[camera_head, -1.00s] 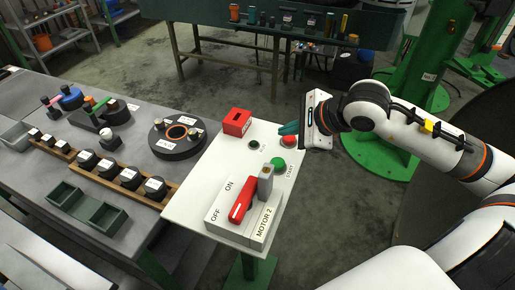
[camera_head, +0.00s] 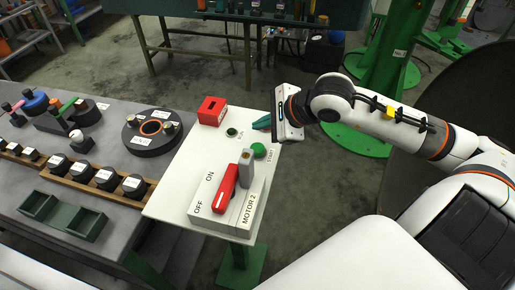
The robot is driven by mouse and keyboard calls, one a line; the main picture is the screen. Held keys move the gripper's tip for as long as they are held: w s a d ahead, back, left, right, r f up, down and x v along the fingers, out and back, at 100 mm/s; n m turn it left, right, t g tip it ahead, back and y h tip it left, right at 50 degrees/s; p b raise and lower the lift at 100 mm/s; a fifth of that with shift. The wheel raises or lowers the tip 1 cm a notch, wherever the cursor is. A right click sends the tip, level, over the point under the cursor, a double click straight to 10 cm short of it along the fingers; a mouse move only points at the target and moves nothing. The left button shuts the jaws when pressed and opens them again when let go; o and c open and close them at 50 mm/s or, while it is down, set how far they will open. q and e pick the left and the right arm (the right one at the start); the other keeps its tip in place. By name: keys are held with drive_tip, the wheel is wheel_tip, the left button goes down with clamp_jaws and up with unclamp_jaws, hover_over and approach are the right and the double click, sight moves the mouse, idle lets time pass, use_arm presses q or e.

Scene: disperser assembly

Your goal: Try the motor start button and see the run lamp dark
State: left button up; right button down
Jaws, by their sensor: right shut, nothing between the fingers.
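A white panel (camera_head: 172,190) carries the green start button (camera_head: 259,150) near its right edge. A small dark green round lamp (camera_head: 232,132), which looks unlit, sits to the left of the button; I take it for the run lamp. My right gripper (camera_head: 261,124) is shut and empty, its teal fingers pointing left over the panel's far right corner. It is apart from the start button in the picture, beyond it. The MOTOR 2 switch box (camera_head: 202,205) has a red handle (camera_head: 225,188) and a grey block (camera_head: 246,168). My left gripper is not in view.
A red box (camera_head: 212,110) stands at the panel's far edge. The grey table (camera_head: 110,115) on the left holds a black round fixture (camera_head: 143,142), a wooden rack of dark pieces and a green tray (camera_head: 62,218). A green pillar (camera_head: 385,75) stands behind my right arm.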

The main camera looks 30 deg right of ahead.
sight(262, 150)
wheel_tip(262, 150, down, 4)
drive_tip(key=b, duration=0.2)
drive_tip(key=shift+f+b, duration=0.15)
drive_tip(key=shift+b, duration=0.25)
drive_tip(key=shift+f+b, duration=0.35)
drive_tip(key=shift+b, duration=0.1)
drive_tip(key=shift+r, duration=0.1)
idle(1.1)
drive_tip(key=shift+f+b, duration=0.45)
drive_tip(key=shift+b, duration=0.35)
